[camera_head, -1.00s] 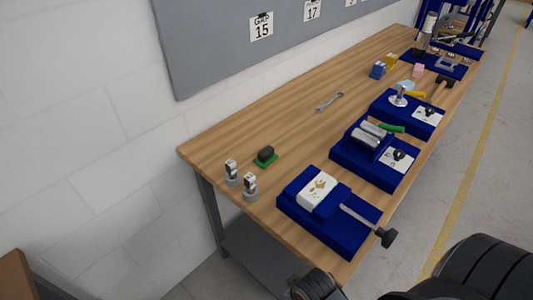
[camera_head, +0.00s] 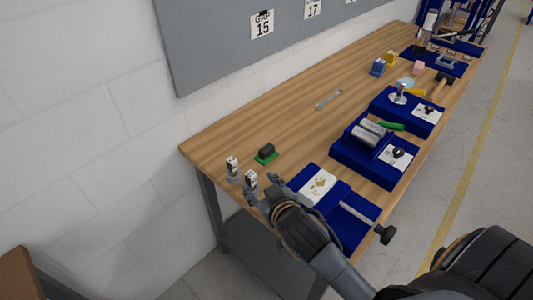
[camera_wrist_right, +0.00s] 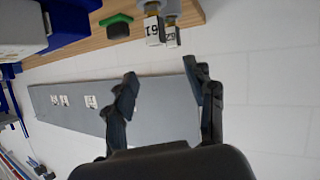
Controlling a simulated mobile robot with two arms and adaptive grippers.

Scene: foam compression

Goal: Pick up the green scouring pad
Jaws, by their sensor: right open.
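The green scouring pad (camera_head: 267,160) lies flat on the left end of the wooden workbench, with a dark block (camera_head: 266,151) on top that hides most of it. The pad's green edge (camera_wrist_right: 116,19) also shows in the right wrist view, near the top. My right gripper (camera_head: 262,188) is open and empty, close to the small posts and in front of the pad, apart from it. Its two fingers show spread apart in the right wrist view (camera_wrist_right: 161,74). My left gripper is not in view.
A blue fixture with a white block (camera_head: 318,187) sits to the right. A wrench (camera_head: 329,99) lies farther back. The bench (camera_head: 250,118) is clear behind the pad.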

